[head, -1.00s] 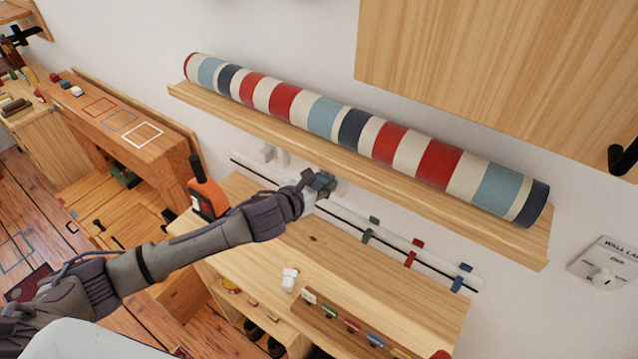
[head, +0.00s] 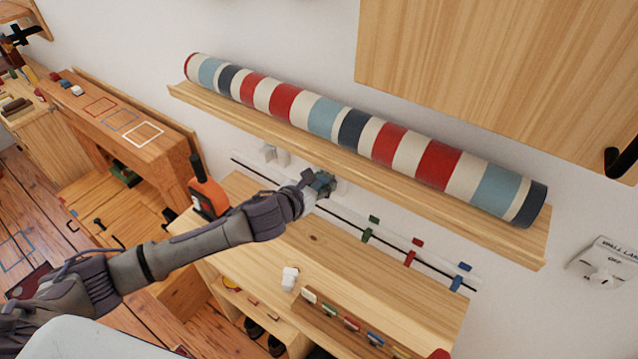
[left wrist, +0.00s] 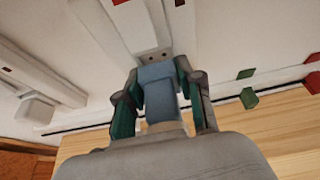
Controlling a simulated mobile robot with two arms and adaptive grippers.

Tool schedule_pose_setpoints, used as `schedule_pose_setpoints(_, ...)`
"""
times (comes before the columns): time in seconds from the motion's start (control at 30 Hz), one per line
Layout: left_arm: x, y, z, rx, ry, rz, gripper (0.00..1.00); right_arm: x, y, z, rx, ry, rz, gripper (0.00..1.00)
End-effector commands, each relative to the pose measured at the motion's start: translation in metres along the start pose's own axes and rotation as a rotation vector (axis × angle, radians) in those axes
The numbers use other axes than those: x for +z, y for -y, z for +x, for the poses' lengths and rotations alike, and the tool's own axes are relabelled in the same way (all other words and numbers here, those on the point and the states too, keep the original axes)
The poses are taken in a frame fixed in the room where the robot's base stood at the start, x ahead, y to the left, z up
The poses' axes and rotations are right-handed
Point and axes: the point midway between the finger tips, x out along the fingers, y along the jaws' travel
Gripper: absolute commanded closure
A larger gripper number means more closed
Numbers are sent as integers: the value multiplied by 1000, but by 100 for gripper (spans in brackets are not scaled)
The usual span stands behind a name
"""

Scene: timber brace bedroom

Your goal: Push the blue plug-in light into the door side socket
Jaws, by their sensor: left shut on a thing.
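My left gripper (head: 320,187) is at the wall just below the long shelf, over the back of the wooden bench. In the left wrist view the gripper (left wrist: 158,100) is shut on the blue plug-in light (left wrist: 158,88), one finger on each side. The light's far end is right at a white socket (left wrist: 145,30) with small dark holes showing above the light. I cannot tell whether its prongs are in the socket. Another white fitting (left wrist: 38,108) is on the wall to the left. My right gripper is not in view.
A striped roll (head: 355,130) lies on the shelf (head: 205,105) close above the gripper. A rail with green (head: 371,228), red (head: 412,252) and blue (head: 461,277) clips runs along the wall to the right. A white block (head: 289,279) and orange tool (head: 208,195) are on the bench.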

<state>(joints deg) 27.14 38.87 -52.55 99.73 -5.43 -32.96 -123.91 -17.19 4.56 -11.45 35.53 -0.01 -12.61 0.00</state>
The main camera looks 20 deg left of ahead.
Motion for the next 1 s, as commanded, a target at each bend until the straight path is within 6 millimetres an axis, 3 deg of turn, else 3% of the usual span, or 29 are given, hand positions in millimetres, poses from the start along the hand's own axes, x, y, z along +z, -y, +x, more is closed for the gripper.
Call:
schedule_pose_setpoints(0.03,12,0,1,-1,22,-1,99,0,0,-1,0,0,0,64)
schedule_pose_setpoints(1.0,14,0,5,-2,22,-2,99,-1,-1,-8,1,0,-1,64)
